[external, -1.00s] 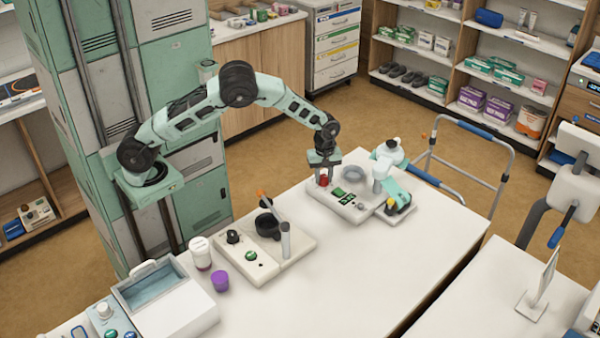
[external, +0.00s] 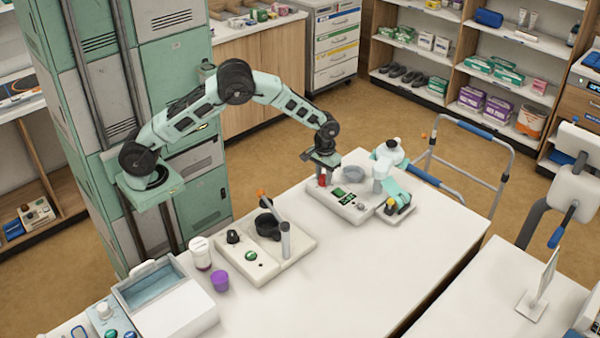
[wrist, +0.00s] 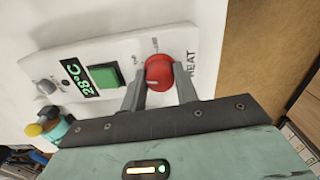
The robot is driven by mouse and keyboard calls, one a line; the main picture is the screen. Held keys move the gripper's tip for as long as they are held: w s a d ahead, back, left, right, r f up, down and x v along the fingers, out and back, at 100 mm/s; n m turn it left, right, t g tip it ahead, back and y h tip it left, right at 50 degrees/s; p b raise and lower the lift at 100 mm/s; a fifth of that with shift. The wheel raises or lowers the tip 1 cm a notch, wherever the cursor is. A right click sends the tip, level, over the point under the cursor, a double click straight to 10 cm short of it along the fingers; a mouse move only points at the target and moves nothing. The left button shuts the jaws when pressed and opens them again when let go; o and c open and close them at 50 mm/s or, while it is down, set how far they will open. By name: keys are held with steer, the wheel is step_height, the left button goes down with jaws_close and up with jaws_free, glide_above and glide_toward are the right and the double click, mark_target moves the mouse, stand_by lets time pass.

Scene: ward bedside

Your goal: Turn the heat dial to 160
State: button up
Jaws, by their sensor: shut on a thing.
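The red heat dial (wrist: 158,70) sits at the end of a white panel marked HEAT. It also shows in the external view (external: 322,181), partly hidden by my gripper. My gripper (wrist: 160,78) is shut on the dial, with one finger on each side of it. The panel belongs to the white heating unit (external: 345,207) on the table. Its black display (wrist: 76,78) shows green characters that look like 28 °C, seen turned. A green button (wrist: 104,76) lies between the display and the dial. The dial's setting cannot be read.
A grey bowl (external: 353,173) and a teal-and-white device (external: 398,198) stand close to my gripper on the right. A second white unit (external: 265,245) with a black cup is at the left. The table front (external: 370,265) is clear.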

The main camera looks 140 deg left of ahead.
mark_target(324, 176)
steer(key=shift+r+m, duration=0.1)
steer(key=shift+m, duration=1.6)
steer(key=o, duration=1)
step_height(324, 176, up, 17)
steer(key=shift+r+b, duration=0.2)
steer(key=shift+b, duration=0.8)
